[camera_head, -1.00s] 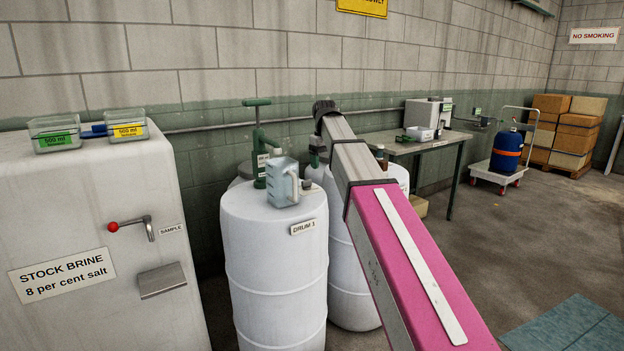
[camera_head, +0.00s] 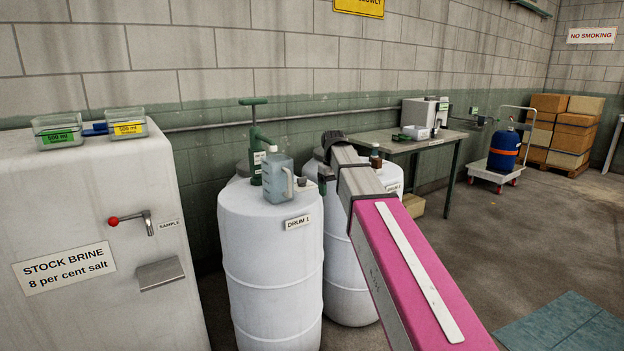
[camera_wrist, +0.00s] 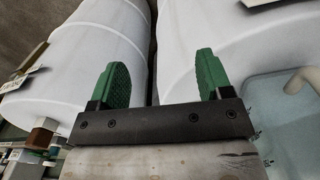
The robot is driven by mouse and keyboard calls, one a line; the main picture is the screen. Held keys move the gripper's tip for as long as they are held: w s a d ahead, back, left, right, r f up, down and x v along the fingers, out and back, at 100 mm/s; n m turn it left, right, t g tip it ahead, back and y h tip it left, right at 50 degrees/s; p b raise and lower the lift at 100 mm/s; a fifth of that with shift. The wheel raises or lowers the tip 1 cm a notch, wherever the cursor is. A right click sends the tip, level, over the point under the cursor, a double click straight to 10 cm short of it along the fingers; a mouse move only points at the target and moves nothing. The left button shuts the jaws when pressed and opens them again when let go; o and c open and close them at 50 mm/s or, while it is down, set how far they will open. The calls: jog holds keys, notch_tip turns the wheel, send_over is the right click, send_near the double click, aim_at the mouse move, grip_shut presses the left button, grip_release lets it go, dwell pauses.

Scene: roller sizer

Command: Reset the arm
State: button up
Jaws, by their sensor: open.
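My gripper (camera_wrist: 162,82) shows in the wrist view with its two green fingers spread apart and nothing between them. White drums stand beyond the fingers in that view, one at upper left (camera_wrist: 85,65) and one at upper right (camera_wrist: 235,30). The drum labelled DRUM 1 (camera_head: 270,265) stands left of my arm. A translucent jug (camera_head: 278,178) stands upright on it, and also shows at the right edge of the wrist view (camera_wrist: 297,125).
A green hand pump (camera_head: 256,140) rises behind the jug. A second white drum (camera_head: 345,275) stands close to DRUM 1, partly behind my arm. The stock brine tank (camera_head: 90,220) is at left, with two glass trays on top. A bench (camera_head: 400,146) stands behind; open floor lies at right.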

jog(key=s+d+f+m, duration=0.1)
jog(key=s+d+f, duration=0.3)
jog(key=s+f, duration=0.3)
jog(key=s+d+f+m, duration=0.2)
jog(key=s+f, duration=0.6)
jog(key=f, duration=0.7)
jog(key=s+d+f+m, duration=0.2)
jog(key=s+d+f, duration=0.3)
jog(key=s+f, duration=0.3)
notch_tip(320, 180, down, 3)
jog(key=shift+d+r, duration=0.1)
jog(key=shift+d, duration=0.25)
